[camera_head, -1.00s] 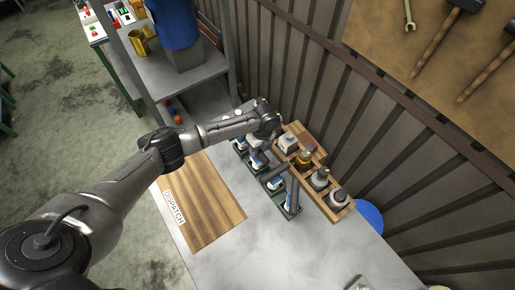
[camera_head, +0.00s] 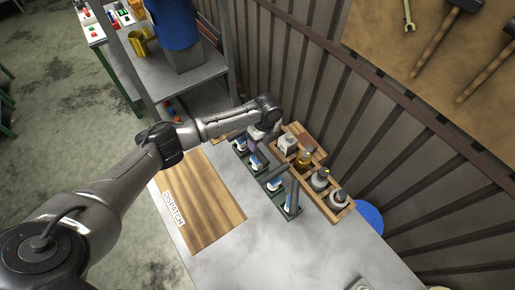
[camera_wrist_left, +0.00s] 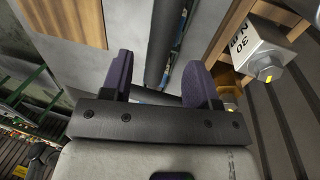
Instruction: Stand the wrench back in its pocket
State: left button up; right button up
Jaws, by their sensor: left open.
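A row of dark green pockets (camera_head: 262,172) stands on the grey bench, with blue-and-white labelled faces. A dark grey bar (camera_head: 294,193) stands up at its near end; I cannot tell whether this is the wrench. My left gripper (camera_head: 256,149) is over the far part of the row, and its fingertips are hard to make out there. In the left wrist view the gripper (camera_wrist_left: 159,80) is open, with a dark strip with blue patches (camera_wrist_left: 168,45) beyond the gap between its fingers. A small metal wrench (camera_head: 408,14) hangs on the brown wall board.
The wooden DISPATCH board (camera_head: 208,205) lies on the left, under my left arm. The near bench (camera_head: 285,255) is mostly clear.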

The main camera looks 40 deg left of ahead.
pick_arm(q)
jog(key=v, duration=0.7)
jog(key=shift+r+b, duration=0.3)
jog(key=shift+r, duration=0.1)
